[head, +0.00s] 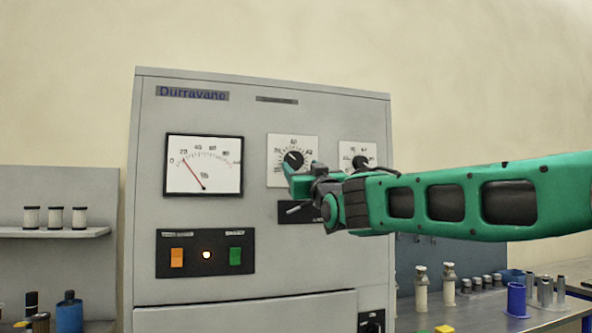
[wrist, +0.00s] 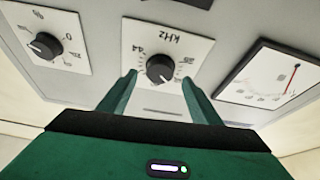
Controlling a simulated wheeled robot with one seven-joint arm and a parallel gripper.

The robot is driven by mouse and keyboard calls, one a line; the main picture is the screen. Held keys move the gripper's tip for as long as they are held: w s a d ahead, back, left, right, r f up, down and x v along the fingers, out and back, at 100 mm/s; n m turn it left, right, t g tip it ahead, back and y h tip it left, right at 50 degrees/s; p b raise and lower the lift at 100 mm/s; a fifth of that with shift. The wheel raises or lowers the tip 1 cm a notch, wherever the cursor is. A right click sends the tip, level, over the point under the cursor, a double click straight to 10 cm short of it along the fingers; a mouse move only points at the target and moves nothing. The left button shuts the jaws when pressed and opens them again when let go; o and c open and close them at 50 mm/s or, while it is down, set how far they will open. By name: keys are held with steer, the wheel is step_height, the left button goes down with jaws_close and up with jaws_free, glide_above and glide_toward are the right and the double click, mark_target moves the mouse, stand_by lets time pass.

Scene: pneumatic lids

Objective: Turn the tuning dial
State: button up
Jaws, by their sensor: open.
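The tuning dial is a round black knob (head: 294,159) with a white pointer on a square white scale plate (head: 281,174), on the front of a grey cabinet. In the wrist view the dial (wrist: 160,68) sits on a plate marked KHz, seen upside down. My green gripper (wrist: 160,95) is open, with one finger on each side of the dial in that view. Whether the fingers touch it cannot be told. In the head view my gripper (head: 300,180) is just below the dial and hides part of its plate.
A second black knob (head: 360,162) is to the right, partly behind my arm. A needle meter (head: 204,166) is to the left. An orange switch (head: 177,257), a lit lamp (head: 206,255) and a green switch (head: 235,256) are below it. A bench with bottles (head: 420,290) is at right.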

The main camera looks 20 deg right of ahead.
mark_target(296, 162)
steer(key=shift+x, duration=2.05)
steer(key=c, duration=1)
steer(key=shift+c, duration=0.2)
